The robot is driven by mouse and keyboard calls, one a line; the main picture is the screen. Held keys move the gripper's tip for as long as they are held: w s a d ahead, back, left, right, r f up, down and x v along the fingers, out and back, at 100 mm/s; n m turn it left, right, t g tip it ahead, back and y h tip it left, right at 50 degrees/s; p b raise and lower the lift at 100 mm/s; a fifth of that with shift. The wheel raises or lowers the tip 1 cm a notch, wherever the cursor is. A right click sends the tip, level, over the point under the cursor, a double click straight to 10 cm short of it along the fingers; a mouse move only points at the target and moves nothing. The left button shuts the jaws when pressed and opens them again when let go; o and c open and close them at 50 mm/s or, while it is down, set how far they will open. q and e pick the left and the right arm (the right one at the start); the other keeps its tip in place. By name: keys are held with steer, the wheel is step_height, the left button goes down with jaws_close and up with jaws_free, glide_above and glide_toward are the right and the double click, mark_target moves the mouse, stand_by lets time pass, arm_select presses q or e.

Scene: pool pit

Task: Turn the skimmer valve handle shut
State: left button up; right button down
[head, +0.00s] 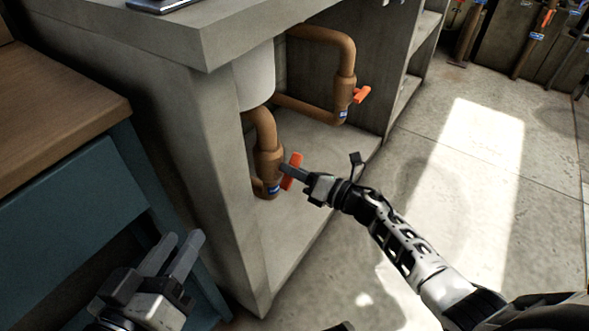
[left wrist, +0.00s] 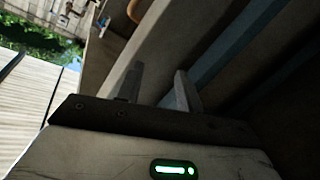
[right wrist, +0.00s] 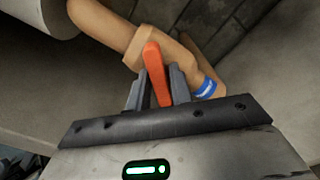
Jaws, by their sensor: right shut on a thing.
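An orange valve handle (head: 292,171) sits on the nearer brown pipe (head: 267,160) under the counter, beside a small blue label (head: 273,190). My right gripper (head: 288,170) is at this handle. In the right wrist view the orange handle (right wrist: 155,72) stands between the two fingers of my right gripper (right wrist: 156,88), which is shut on it. The blue label (right wrist: 206,88) shows on the pipe just right of the fingers; its writing is too small to read. My left gripper (head: 178,252) is in front of the teal cabinet, its fingers apart with nothing between them; it also shows in the left wrist view (left wrist: 158,85).
A second orange handle (head: 362,94) is on a pipe further back under the concrete counter (head: 215,150). A white cylinder (head: 254,78) hangs above the nearer pipe. A teal cabinet (head: 70,220) with a wooden top stands left. The floor (head: 450,200) at right is clear.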

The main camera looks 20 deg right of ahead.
steer(key=m, duration=0.2)
steer(key=shift+m+p, duration=0.3)
steer(key=m, duration=0.2)
steer(key=shift+m+p, duration=0.3)
arm_select(q)
steer(key=shift+a+f+m+g+y+p, duration=0.3)
steer(key=shift+f+m+p, duration=0.05)
steer(key=shift+m, duration=0.05)
arm_select(e)
steer(key=shift+f+m, duration=0.2)
steer(key=shift+m, duration=1.7)
arm_select(q)
steer(key=shift+r, duration=0.1)
arm_select(e)
steer(key=c, duration=1.3)
jaws_free()
steer(key=shift+o, duration=0.2)
steer(key=shift+s+d, duration=0.1)
steer(key=shift+d, duration=0.05)
